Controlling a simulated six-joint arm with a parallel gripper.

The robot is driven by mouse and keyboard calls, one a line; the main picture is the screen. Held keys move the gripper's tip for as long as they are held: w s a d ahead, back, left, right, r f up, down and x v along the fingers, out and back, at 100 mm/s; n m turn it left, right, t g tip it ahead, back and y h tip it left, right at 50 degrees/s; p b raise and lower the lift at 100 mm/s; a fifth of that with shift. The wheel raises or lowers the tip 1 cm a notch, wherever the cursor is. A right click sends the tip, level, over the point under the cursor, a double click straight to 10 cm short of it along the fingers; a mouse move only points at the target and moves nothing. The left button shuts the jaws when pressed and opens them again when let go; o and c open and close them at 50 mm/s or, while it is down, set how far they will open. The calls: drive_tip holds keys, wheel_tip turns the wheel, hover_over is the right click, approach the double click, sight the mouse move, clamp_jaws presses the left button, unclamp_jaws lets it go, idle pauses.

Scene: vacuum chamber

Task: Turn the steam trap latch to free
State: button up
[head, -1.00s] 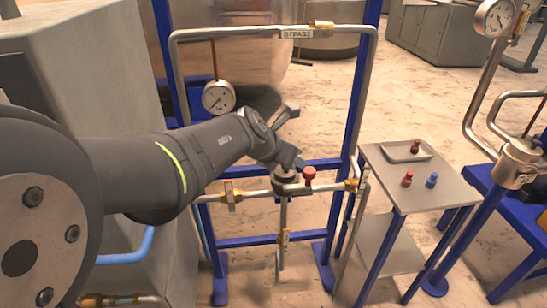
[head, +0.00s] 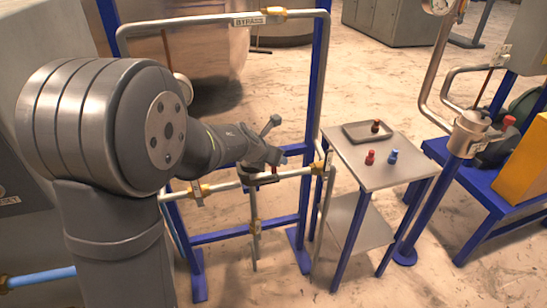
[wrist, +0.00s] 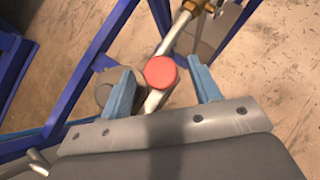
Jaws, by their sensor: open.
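A round red knob (wrist: 160,72), which looks like the trap latch's cap, shows in the wrist view above a metal pipe. My gripper (wrist: 160,66) is open, with one blue-grey finger on each side of the knob and gaps visible on both sides. I cannot tell how deep the fingers reach around it. A grey round body (wrist: 112,88), probably the trap, is partly behind the left finger. In the head view my gripper (head: 272,158) is at the rig's lower pipe and hides most of the trap and knob.
The blue frame (head: 313,100) and bypass pipe (head: 205,20) stand around my arm. Brass fittings (head: 198,191) sit on the lower pipe. To the right, a small table (head: 375,178) carries a tray (head: 360,136), a red piece (head: 370,157) and a blue piece (head: 393,157).

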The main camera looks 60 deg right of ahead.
drive_tip(key=shift+x, duration=1)
clamp_jaws()
drive_tip(key=shift+n+t, duration=0.6)
drive_tip(key=shift+n, duration=0.2)
unclamp_jaws()
drive_tip(key=shift+a+r, duration=0.1)
